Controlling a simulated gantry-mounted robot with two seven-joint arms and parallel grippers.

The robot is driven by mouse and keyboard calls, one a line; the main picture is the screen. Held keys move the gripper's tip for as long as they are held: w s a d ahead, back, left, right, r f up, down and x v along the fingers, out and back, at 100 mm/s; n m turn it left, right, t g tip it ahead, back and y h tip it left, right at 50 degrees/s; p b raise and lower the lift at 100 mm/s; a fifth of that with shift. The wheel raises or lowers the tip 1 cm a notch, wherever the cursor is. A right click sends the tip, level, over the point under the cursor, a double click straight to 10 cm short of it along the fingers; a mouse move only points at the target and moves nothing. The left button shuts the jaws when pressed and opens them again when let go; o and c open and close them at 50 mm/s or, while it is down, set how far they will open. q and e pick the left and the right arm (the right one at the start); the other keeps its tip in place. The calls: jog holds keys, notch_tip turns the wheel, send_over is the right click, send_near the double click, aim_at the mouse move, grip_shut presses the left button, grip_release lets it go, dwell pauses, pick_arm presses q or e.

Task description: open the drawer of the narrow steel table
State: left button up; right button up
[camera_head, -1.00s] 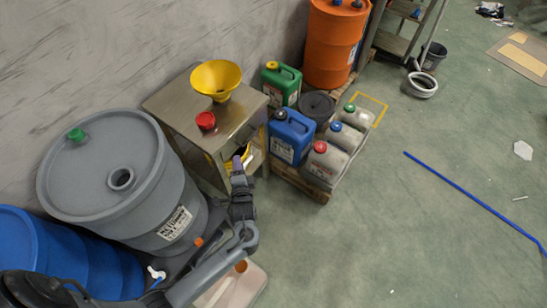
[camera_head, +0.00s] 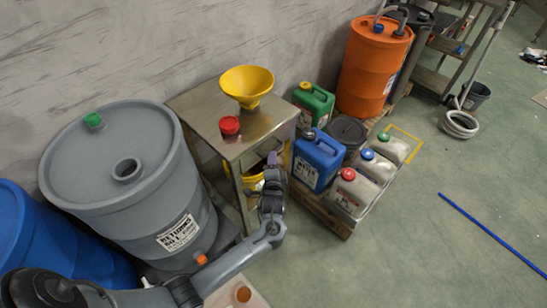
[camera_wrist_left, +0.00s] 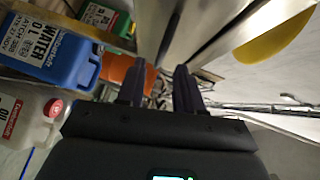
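The narrow steel table (camera_head: 203,106) stands against the wall, with a yellow funnel (camera_head: 246,82) and a red lid (camera_head: 229,125) on top. Its drawer front (camera_head: 262,149) is under the top edge and partly hidden by my left gripper (camera_head: 272,160). I cannot tell whether the drawer is slightly out. In the left wrist view, the fingers of my left gripper (camera_wrist_left: 160,72) are apart, close to steel panels of the table (camera_wrist_left: 205,22). I see nothing clearly held between them. My right gripper is not in view.
A large grey drum (camera_head: 125,185) stands left of the table, a blue drum (camera_head: 60,235) beyond it. A blue canister (camera_head: 317,160) and grey canisters (camera_head: 352,192) stand on a pallet (camera_head: 325,215) close right of my gripper. The floor further right (camera_head: 430,230) is mostly open.

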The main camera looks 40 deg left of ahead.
pick_arm(q)
jog(key=b+x, duration=0.1)
jog(key=x, duration=0.3)
grip_shut()
dwell(0.4)
